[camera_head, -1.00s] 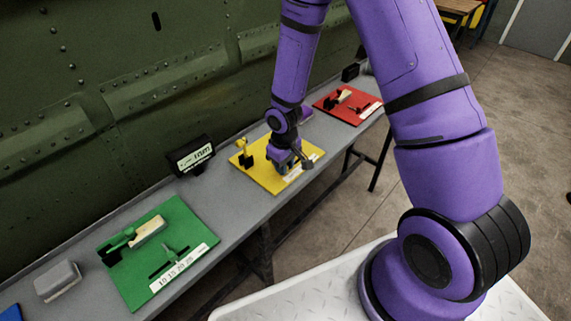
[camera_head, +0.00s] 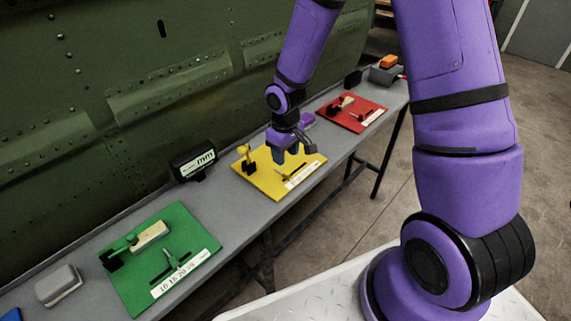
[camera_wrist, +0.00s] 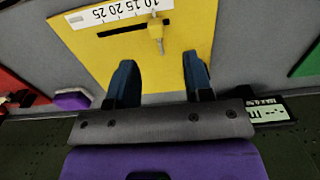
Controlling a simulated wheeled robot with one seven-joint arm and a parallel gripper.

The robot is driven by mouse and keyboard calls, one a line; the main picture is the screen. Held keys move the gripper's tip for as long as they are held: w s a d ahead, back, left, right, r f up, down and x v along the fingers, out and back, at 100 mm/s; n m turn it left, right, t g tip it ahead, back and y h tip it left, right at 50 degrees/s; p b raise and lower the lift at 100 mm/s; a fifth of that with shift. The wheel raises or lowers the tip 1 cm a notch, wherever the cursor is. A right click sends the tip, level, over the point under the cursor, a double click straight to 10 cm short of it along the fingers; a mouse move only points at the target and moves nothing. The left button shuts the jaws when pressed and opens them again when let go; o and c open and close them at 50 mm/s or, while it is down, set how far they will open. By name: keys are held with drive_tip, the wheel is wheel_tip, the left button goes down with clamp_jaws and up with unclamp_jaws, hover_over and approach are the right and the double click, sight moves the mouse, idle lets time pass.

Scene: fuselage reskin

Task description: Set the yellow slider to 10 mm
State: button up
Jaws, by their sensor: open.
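The yellow board (camera_head: 262,180) lies on the bench under my gripper (camera_head: 288,150). In the wrist view the yellow board (camera_wrist: 185,50) carries a dark slot (camera_wrist: 120,27) and a white scale strip (camera_wrist: 105,15), seen upside down. The yellow slider (camera_wrist: 156,33) stands at the slot's right end in that view, near the end marked 10; its exact reading cannot be told. My gripper (camera_wrist: 159,60) is open. Its fingertips are on either side of the slider's line, just short of it, with nothing between them.
A black display box marked mm (camera_head: 193,163) stands behind the boards. A yellow knob on a black block (camera_head: 244,155) is on the yellow board's left. The green board (camera_head: 150,225) is left and the red board (camera_head: 370,108) right. Grey bench shows between boards.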

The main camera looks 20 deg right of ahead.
drive_tip(key=shift+r, duration=1.5)
wheel_tip(320, 180, up, 12)
drive_tip(key=s+d+m+t, duration=0.1)
drive_tip(key=s+d, duration=0.2)
drive_tip(key=s+d+r+m+t, duration=0.1)
drive_tip(key=s+r+m+t, duration=0.1)
drive_tip(key=s+r, duration=0.7)
drive_tip(key=s+d+r+m+t, duration=0.1)
drive_tip(key=s+d+r+t, duration=0.1)
drive_tip(key=s+r, duration=0.8)
drive_tip(key=shift+s+d+m, duration=0.3)
drive_tip(key=shift+s+m, duration=0.1)
drive_tip(key=shift+s, duration=0.7)
